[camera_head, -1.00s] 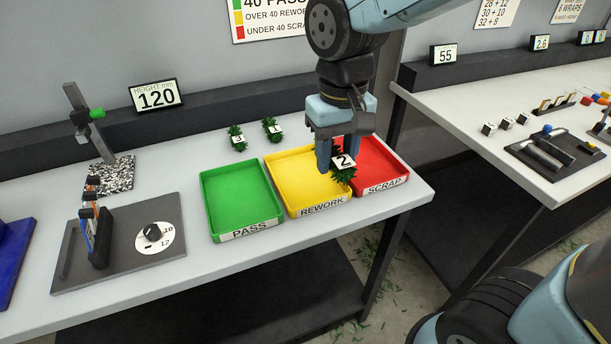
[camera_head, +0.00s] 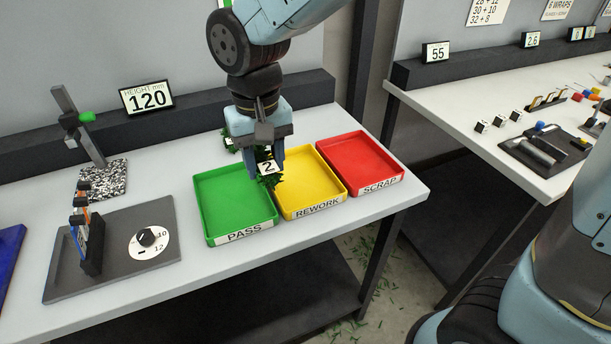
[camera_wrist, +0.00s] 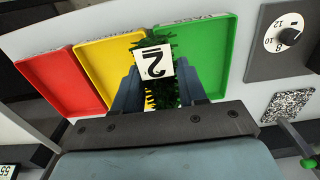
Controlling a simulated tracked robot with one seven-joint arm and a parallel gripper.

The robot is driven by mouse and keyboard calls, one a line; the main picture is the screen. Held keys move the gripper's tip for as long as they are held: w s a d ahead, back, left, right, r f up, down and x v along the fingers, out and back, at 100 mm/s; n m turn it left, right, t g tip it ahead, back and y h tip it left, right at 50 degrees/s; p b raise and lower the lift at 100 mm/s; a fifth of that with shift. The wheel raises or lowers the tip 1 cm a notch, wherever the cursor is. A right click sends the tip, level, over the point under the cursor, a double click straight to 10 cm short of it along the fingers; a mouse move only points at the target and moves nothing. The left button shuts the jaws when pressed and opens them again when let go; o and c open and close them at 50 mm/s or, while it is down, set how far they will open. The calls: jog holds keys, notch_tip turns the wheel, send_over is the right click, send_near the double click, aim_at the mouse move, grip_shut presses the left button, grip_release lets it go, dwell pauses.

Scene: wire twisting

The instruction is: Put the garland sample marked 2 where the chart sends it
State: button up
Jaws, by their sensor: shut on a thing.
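The garland sample marked 2 (camera_head: 268,168) is a small green sprig with a white tag. My gripper (camera_head: 262,172) is shut on it and holds it above the trays, around the border of the green and yellow ones. The sample also shows between the fingers in the wrist view (camera_wrist: 154,62). The green PASS tray (camera_head: 212,222), the yellow REWORK tray (camera_head: 312,205) and the red SCRAP tray (camera_head: 372,183) stand side by side, with no sample seen in them. The chart is almost wholly out of view.
Other green sprigs (camera_head: 232,141) lie behind the trays, partly hidden by my gripper. A height display (camera_head: 147,97) reads 120. A grey plate with a dial (camera_head: 150,240) stands left of the trays. A second table (camera_head: 560,185) is at the right.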

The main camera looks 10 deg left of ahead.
jog(key=w+d+f, duration=0.3)
jog(key=w, duration=0.4)
send_over(301, 182)
jog(key=f, duration=0.3)
jog(key=s+f, duration=0.1)
jog(key=f, duration=0.1)
jog(key=shift+a+f, duration=0.15)
jog(key=shift+w+f, duration=0.25)
jog(key=shift+f, duration=0.75)
jog(key=shift+w+f, duration=0.2)
jog(key=shift+f, duration=0.8)
jog(key=shift+f, duration=0.1)
jog(key=o, duration=1.1)
notch_tip(301, 182, up, 12)
jog(key=shift+d, duration=0.2)
